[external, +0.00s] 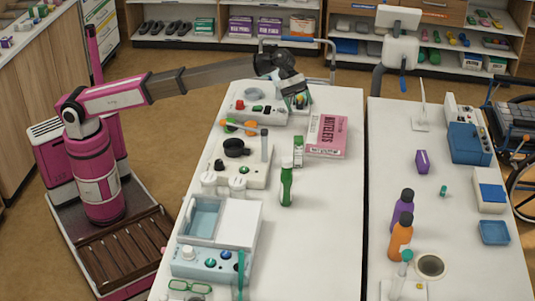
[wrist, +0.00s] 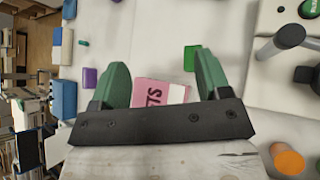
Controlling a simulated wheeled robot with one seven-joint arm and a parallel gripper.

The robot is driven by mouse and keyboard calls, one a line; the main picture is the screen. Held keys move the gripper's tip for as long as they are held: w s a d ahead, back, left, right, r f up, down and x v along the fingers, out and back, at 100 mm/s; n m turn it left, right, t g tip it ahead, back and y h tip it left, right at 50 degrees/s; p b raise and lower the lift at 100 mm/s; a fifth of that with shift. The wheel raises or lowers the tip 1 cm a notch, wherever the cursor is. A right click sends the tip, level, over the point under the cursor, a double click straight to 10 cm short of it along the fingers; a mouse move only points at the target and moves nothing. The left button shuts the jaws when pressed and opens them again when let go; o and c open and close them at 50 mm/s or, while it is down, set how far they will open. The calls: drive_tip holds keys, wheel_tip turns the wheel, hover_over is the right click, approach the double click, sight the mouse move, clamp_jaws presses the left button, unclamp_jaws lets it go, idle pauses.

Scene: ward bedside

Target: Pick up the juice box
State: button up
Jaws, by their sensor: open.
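Two small cartons could be the juice box, and no readable label settles which. A white and green carton (external: 298,151) stands upright left of the pink box; its green top shows in the wrist view (wrist: 189,58). A purple carton (external: 423,162) stands on the right table and shows at the left in the wrist view (wrist: 90,77). My gripper (external: 297,103) is open and empty over the far end of the left table.
The pink box (external: 327,135) lies right beside the white and green carton. A green bottle (external: 287,184) stands in front of it. Devices (external: 240,164) line the table's left side. The left table (external: 325,225) is clear at its front right. A gap separates the right table (external: 390,140).

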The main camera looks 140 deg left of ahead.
sight(299, 147)
drive_tip(key=s+a+f+h, duration=0.2)
drive_tip(key=f+h, duration=0.1)
drive_tip(key=f, duration=0.3)
drive_tip(key=s+a+f+h, duration=0.2)
drive_tip(key=s+f, duration=0.1)
drive_tip(key=f, duration=0.3)
drive_tip(key=x, duration=1.1)
drive_tip(key=shift+w+d, duration=0.1)
drive_tip(key=shift+d, duration=0.05)
drive_tip(key=c, duration=1.1)
